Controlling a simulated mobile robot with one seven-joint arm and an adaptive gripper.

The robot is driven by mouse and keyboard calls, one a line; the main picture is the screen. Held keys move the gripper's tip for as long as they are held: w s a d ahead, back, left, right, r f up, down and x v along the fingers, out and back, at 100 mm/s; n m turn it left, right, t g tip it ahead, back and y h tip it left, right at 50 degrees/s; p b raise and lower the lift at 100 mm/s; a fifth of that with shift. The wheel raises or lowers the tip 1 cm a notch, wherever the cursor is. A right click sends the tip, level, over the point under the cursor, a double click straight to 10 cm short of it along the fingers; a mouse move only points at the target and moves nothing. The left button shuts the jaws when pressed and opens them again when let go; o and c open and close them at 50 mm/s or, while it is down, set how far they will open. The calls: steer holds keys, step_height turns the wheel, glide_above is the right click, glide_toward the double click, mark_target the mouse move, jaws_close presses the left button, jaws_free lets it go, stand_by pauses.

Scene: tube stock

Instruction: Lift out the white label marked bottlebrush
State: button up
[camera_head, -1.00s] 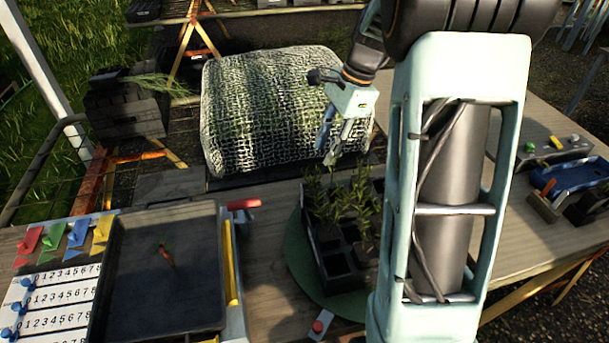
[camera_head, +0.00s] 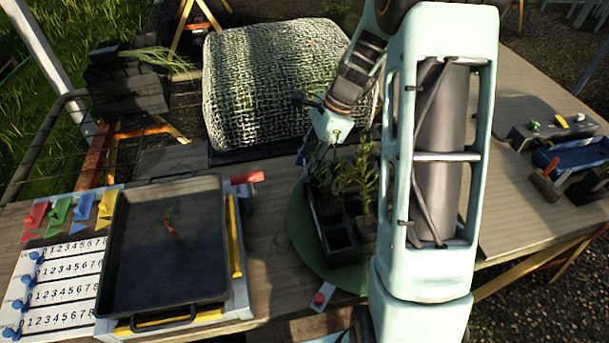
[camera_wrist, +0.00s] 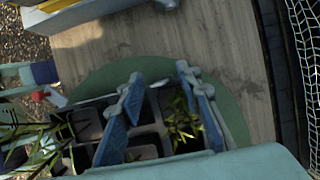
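A dark plant crate (camera_head: 335,237) with square cells and leafy seedlings stands on a round green mat (camera_head: 300,255). In the wrist view the crate's cells (camera_wrist: 87,124) lie under and around my fingers, some dark and empty-looking, one with a small plant (camera_wrist: 180,124). In the head view my gripper (camera_head: 304,152) is at the crate's back left, partly hidden by foliage. I cannot make out a white label marked bottlebrush in either view.
A dark tray (camera_head: 165,265) and numbered board (camera_head: 65,280) are at left. A mesh-covered roll (camera_head: 265,85) stands behind. A blue bin (camera_head: 570,165) is at right.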

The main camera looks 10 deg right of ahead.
steer(key=shift+a+f, duration=0.1)
steer(key=shift+f, duration=0.2)
steer(key=shift+c, duration=0.7)
steer(key=c, duration=0.6)
